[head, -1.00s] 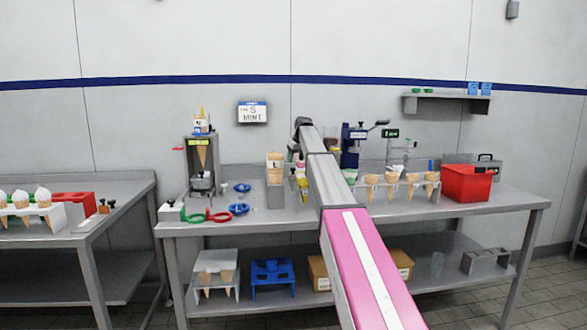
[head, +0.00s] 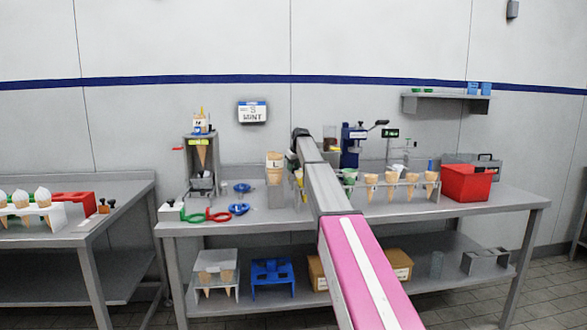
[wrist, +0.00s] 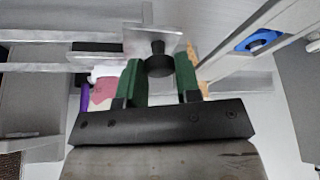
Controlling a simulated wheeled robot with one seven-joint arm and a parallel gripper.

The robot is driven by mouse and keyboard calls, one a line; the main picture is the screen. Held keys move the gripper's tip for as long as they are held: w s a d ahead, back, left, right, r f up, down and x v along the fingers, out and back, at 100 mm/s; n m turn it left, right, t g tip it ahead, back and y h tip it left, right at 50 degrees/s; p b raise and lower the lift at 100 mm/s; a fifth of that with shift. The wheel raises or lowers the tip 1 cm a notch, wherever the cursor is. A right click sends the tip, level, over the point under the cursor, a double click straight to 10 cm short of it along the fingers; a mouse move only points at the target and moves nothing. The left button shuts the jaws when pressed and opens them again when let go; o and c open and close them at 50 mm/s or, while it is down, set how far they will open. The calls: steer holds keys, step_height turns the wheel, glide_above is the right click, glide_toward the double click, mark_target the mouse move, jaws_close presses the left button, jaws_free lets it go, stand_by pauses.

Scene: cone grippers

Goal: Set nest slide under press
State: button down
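In the wrist view, my gripper (wrist: 160,82) has its two green fingers on either side of a black knob (wrist: 158,60). The knob stands on a small grey plate (wrist: 132,38) that looks like the nest slide. Slim gaps seem to show beside the knob, so the fingers look open around it. In the head view my own arm hides the gripper. A blue machine with a lever (head: 351,146) and a grey stand holding a cone (head: 202,160) are both on the bench; I cannot tell for sure which is the press.
The bench (head: 470,208) also carries blue rings (head: 239,208), red and green rings (head: 218,216), a rack of cones (head: 400,188) and a red bin (head: 467,183).

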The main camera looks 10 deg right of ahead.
steer(key=d, duration=0.8)
steer(key=shift+d, duration=0.35)
steer(key=c, duration=0.8)
jaws_free()
steer(key=v, duration=1.1)
steer(key=shift+s+f, duration=0.1)
